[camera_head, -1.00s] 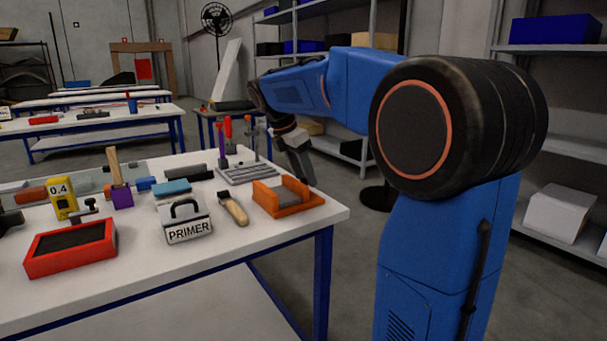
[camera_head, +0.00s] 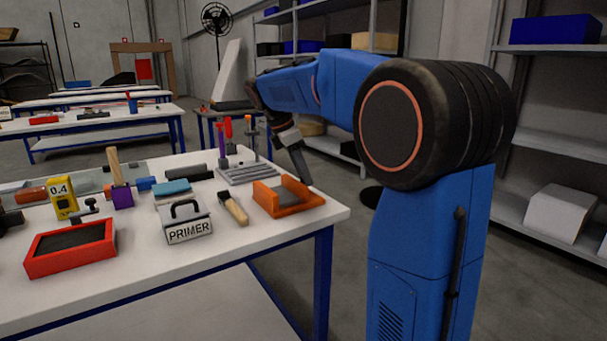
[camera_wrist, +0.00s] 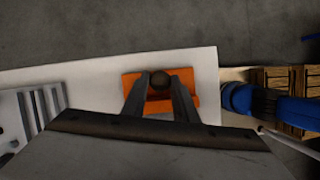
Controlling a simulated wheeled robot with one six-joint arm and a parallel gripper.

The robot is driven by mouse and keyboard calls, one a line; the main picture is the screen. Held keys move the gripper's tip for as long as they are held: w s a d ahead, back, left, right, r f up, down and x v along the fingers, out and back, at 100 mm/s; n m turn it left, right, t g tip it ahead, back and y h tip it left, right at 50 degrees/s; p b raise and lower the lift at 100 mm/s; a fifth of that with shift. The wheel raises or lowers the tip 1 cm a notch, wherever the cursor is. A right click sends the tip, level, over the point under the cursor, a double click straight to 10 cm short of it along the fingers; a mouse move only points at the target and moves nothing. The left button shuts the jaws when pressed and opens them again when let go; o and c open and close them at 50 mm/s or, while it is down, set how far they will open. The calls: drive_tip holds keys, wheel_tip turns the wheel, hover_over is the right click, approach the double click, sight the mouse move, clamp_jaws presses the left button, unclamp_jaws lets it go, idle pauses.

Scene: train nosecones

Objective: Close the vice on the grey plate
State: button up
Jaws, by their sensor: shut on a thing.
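The vice (camera_head: 271,202) is orange and lies at the right corner of the white table; it also shows in the wrist view (camera_wrist: 128,82) below my fingers. The grey plate (camera_head: 285,200) appears to lie between its orange sides in the head view. I cannot tell whether the vice grips it. My gripper (camera_head: 306,181) reaches down at the vice's far right side.
The table's right edge is close to the vice, with open floor beyond.

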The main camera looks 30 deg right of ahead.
drive_tip(key=o, duration=1)
drive_tip(key=shift+r, duration=0.1)
drive_tip(key=v, duration=1.7)
drive_tip(key=shift+r, duration=0.1)
drive_tip(key=shift+a, duration=0.1)
drive_tip(key=s+a+f+m+t+y, duration=0.1)
drive_tip(key=s+f+m, duration=0.4)
drive_tip(key=s+f, duration=0.5)
drive_tip(key=s+a+f+m+t+y, duration=0.2)
drive_tip(key=s+a+f+m+t, duration=0.1)
drive_tip(key=s+f, duration=0.8)
drive_tip(key=s+a+f+m+t+y, duration=0.1)
drive_tip(key=s+a+f+m, duration=0.2)
drive_tip(key=s+f+m, duration=0.4)
drive_tip(key=shift+s+a+f+m+t, duration=0.15)
drive_tip(key=shift+s+f, duration=0.45)
drive_tip(key=shift+f, duration=0.35)
drive_tip(key=shift+s+a+f+m+t, duration=0.1)
drive_tip(key=shift+s+f, duration=0.55)
drive_tip(key=shift+f, duration=0.3)
drive_tip(key=shift+s+a+f+m+t, duration=0.15)
drive_tip(key=shift+s+f, duration=0.45)
drive_tip(key=shift+f, duration=0.35)
